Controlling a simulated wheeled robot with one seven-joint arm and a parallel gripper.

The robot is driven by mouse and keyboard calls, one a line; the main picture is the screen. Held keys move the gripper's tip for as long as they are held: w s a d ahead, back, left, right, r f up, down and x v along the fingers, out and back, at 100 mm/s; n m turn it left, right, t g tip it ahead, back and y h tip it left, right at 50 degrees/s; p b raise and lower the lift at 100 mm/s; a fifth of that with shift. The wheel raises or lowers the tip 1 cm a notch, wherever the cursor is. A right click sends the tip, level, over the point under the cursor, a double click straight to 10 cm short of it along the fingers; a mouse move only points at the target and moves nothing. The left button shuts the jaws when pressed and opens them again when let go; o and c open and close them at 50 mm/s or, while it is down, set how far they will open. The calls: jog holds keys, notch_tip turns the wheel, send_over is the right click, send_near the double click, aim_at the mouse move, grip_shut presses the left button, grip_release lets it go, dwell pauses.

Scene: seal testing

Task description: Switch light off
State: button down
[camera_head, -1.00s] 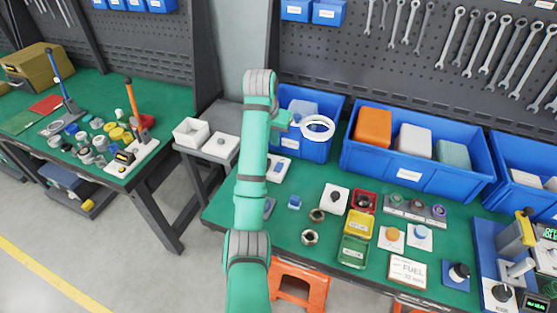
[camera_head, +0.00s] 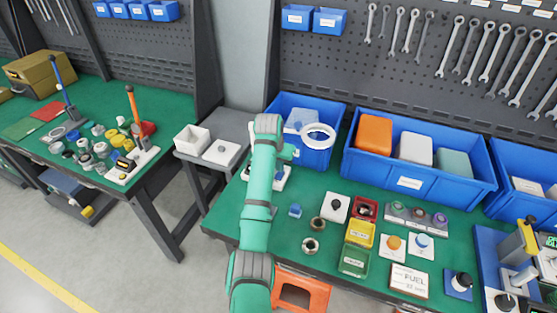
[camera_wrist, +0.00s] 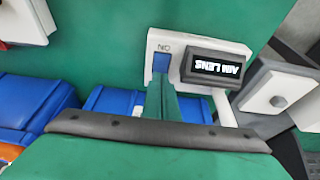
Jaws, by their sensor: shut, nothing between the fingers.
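In the head view the white box (camera_head: 283,180) is partly hidden by my arm. A white ring lamp (camera_head: 318,136) stands above it, before a blue bin. I cannot tell whether it is lit.
A blue bin (camera_head: 325,156) stands behind the lamp, and a larger blue bin (camera_head: 380,176) with coloured blocks is to its right. A white box with a grey knob (camera_head: 222,152) is on the grey stand to the left. Small parts and trays lie to the right.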

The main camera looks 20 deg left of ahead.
jog(key=shift+f, duration=0.45)
jog(key=shift+w+f, duration=0.1)
jog(key=shift+f, duration=0.1)
jog(key=shift+s, duration=0.85)
jog(key=shift+r, duration=0.1)
